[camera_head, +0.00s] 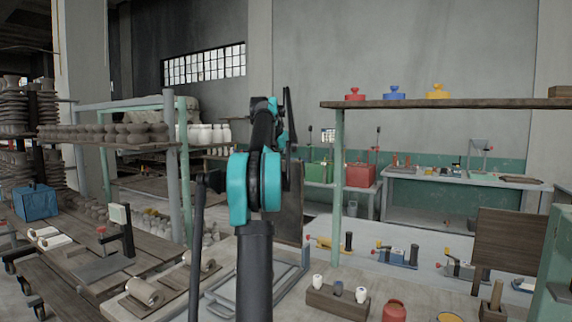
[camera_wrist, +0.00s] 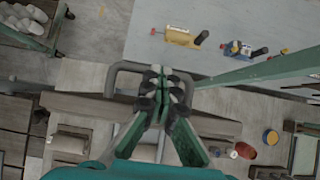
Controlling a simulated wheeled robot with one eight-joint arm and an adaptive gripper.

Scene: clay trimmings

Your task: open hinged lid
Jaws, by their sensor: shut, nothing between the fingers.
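My gripper (camera_wrist: 162,78) is shut and empty in the wrist view, with its fingertips over a grey bar-like handle or frame (camera_wrist: 128,66); I cannot tell whether they touch. In the head view my arm rises through the middle and hides part of the back. I cannot tell which thing bears the task's lid. Box-like things in the head view are a green box (camera_head: 319,175) and a red box (camera_head: 361,174) on the back bench, and a blue box (camera_head: 35,202) at the far left. All three look closed.
A green post (camera_head: 338,190) carries a wooden shelf (camera_head: 450,103) with red, blue and yellow lidded jars. Small clamp-like fixtures (camera_head: 396,256) stand on the pale table to the right. A wooden block with cups (camera_head: 338,300) and a red jar (camera_head: 394,311) are in front.

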